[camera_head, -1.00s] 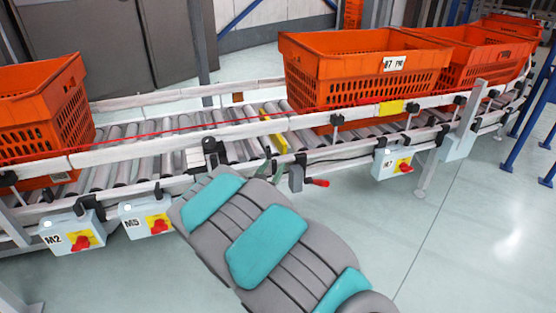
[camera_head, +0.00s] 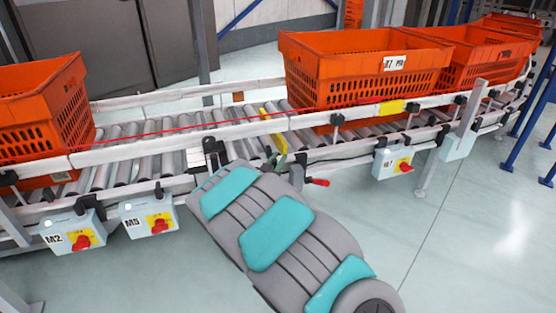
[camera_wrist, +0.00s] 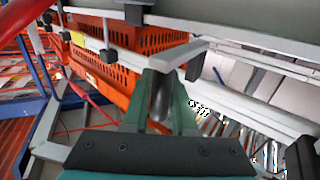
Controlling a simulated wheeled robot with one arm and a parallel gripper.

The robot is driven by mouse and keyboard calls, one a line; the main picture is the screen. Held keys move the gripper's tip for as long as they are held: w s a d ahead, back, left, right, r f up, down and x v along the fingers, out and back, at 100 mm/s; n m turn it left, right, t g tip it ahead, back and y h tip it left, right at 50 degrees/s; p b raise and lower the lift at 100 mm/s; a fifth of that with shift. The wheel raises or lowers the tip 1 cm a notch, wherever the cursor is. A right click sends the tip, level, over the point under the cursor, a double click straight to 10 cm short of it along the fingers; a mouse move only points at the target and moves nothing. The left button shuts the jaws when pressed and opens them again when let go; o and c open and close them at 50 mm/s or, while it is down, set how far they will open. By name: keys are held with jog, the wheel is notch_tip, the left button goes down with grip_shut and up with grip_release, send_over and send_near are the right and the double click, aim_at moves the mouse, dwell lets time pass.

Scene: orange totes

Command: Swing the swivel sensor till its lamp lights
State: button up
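A small black device (camera_head: 210,147) sits on the near rail of the roller conveyor, left of my arm; it looks like the swivel sensor, but I cannot be sure. No lit lamp can be made out on it. My gripper (camera_head: 281,160) is at the near rail, right of this device, mostly hidden behind my arm.
Orange totes stand on the conveyor at left (camera_head: 40,110) and right (camera_head: 365,75). Switch boxes M2 (camera_head: 72,232) and M5 (camera_head: 148,216) hang below the near rail.

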grip_shut()
dwell(1.0)
